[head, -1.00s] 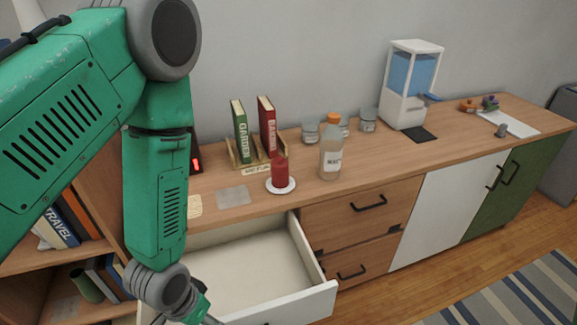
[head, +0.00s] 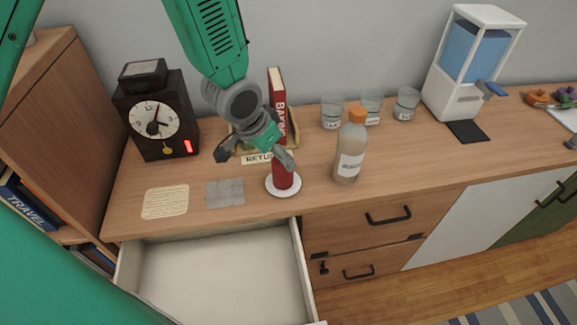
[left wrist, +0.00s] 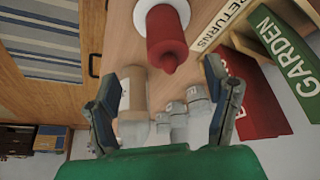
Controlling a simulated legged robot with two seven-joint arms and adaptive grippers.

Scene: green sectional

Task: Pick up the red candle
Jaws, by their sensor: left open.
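The red candle (head: 283,176) stands upright on a small white plate (head: 284,190) near the front edge of the wooden counter. Its top is partly hidden by my left gripper (head: 256,157) in the head view. The left gripper is open and empty, above and just to the left of the candle and behind it. In the left wrist view the candle (left wrist: 166,38) shows at the top centre, beyond the two open fingers (left wrist: 165,100), with its tip toward the gripper. My right gripper is not in view.
A bottle with an orange cap (head: 350,148) stands right of the candle. Behind are a book rack with a red book (head: 278,95) and glass jars (head: 332,113). A clock (head: 156,118) stands left. An open drawer (head: 220,270) juts out below the counter.

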